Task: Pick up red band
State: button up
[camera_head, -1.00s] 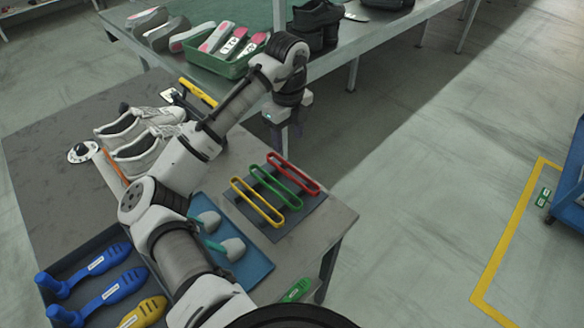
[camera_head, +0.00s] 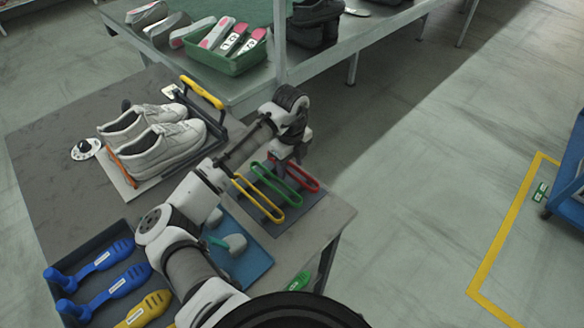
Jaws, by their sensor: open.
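The red band (camera_head: 308,183) is a long oval loop at the right end of a row on a dark mat (camera_head: 309,210). A green band (camera_head: 284,186) lies in the middle and a yellow band (camera_head: 258,198) at the left. My gripper (camera_head: 281,170) points down over the far ends of the green and red bands. It is open, and I see nothing held in it. It hides part of the far end of the red band. I cannot tell whether its fingers touch a band.
Grey shoes (camera_head: 155,140) stand on a board at the left. A blue mat (camera_head: 252,262) with grey shoe forms lies nearer. A dark tray (camera_head: 67,254) holds blue and yellow shoe trees. A second table with a green crate (camera_head: 231,64) stands behind.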

jog(key=shift+c, duration=0.4)
jog(key=c, duration=1)
jog(key=shift+r, duration=0.15)
